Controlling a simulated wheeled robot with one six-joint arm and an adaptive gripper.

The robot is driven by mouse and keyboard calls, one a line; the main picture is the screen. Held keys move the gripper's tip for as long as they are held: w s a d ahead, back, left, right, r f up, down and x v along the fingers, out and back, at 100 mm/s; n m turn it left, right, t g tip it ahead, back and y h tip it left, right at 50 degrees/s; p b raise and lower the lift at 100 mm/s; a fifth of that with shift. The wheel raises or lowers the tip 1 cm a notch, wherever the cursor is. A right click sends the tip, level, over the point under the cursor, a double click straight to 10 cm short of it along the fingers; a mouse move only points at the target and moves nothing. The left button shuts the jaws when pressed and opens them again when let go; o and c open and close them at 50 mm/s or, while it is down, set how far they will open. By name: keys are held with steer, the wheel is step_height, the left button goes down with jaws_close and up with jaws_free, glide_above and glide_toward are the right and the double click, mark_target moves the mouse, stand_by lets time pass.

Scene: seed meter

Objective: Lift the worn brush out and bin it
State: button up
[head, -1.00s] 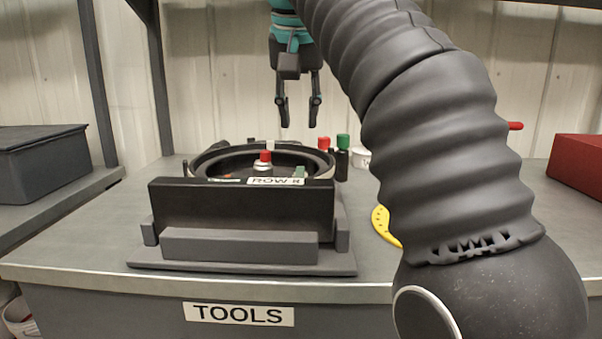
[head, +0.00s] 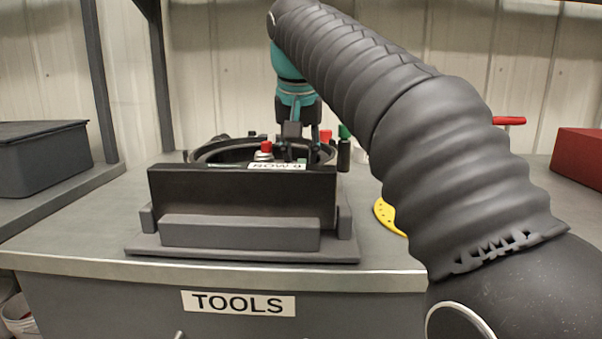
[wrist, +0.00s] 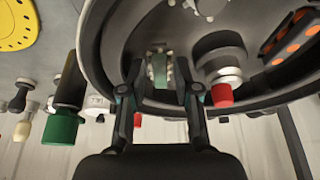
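The seed meter's round dark housing (head: 200,154) sits in a black stand on the bench, labelled ROW 8. In the wrist view its rim (wrist: 100,45) curves around my fingers. A small green-backed brush with pale bristles (wrist: 160,70) sits inside near the rim, between my fingertips. My gripper (wrist: 158,88) is open, one finger on each side of the brush; small gaps seem to remain. In the head view my gripper (head: 300,155) reaches down into the housing, its fingertips hidden behind the stand's front.
A red-capped metal part (wrist: 222,90) stands close beside my right finger. Green-capped (head: 344,145) and red-capped bottles stand behind the meter. A yellow disc (head: 388,216) lies to the right. A grey bin (head: 40,165) is at left, a white bucket (head: 16,318) lower left, a red box (head: 580,155) right.

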steer(key=shift+x, duration=1.05)
jaws_close()
steer(key=shift+r, duration=0.15)
step_height(320, 180, up, 8)
steer(key=p, duration=0.3)
steer(key=shift+r, duration=0.85)
